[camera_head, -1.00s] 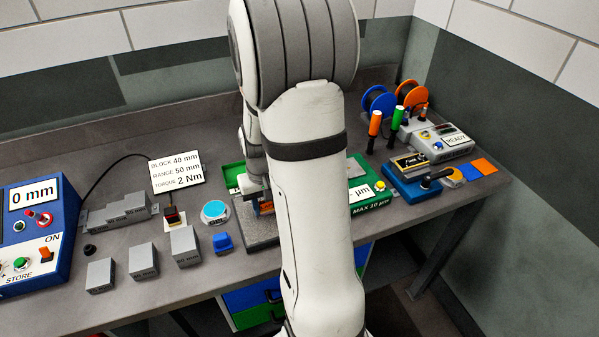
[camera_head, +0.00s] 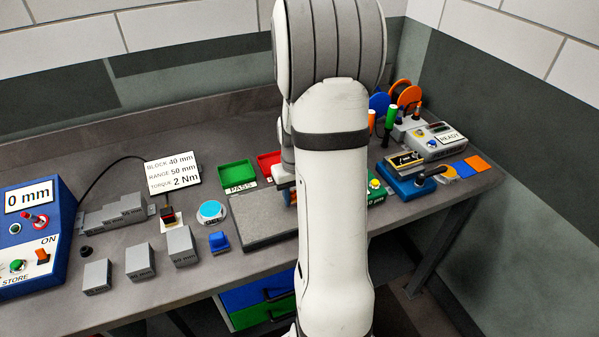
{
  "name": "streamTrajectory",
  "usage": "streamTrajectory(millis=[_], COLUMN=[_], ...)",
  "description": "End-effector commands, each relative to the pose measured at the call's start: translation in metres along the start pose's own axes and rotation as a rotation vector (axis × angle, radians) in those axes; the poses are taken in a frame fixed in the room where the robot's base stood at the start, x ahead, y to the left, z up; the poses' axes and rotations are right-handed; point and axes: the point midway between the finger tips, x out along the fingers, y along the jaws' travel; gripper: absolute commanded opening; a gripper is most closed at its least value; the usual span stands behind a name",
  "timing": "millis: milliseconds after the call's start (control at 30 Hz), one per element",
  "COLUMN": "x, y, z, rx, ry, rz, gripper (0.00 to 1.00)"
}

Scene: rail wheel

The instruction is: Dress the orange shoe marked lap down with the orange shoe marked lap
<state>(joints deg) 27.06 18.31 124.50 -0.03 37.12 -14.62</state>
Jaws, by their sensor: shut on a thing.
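My gripper (camera_head: 284,184) shows only in part at the left edge of my own arm, over the right part of the dark grey plate (camera_head: 248,222).
Green PASS tray (camera_head: 237,175) and red tray (camera_head: 267,163) stand behind the plate. A blue GEL pad (camera_head: 211,212), blue block (camera_head: 218,242) and several grey blocks (camera_head: 182,246) are left. A blue fixture (camera_head: 408,182) and READY box (camera_head: 430,141) are right. The arm hides the middle.

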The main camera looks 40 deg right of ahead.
Motion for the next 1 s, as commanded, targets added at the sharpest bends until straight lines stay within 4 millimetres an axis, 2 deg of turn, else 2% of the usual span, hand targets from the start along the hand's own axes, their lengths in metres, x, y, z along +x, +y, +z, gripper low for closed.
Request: streamTrajectory(millis=[100, 633, 800, 1000], x=[-0.025, -0.07, -0.079, -0.079], y=[-0.002, -0.005, -0.005, -0.005], z=[0.0, -0.001, -0.001, -0.001], rx=[-0.002, -0.009, -0.01, -0.011], ry=[0.003, 0.0, -0.001, -0.001], rz=[0.001, 0.0, 0.0, -0.001], gripper=[0.11, 0.11, 0.11, 0.11])
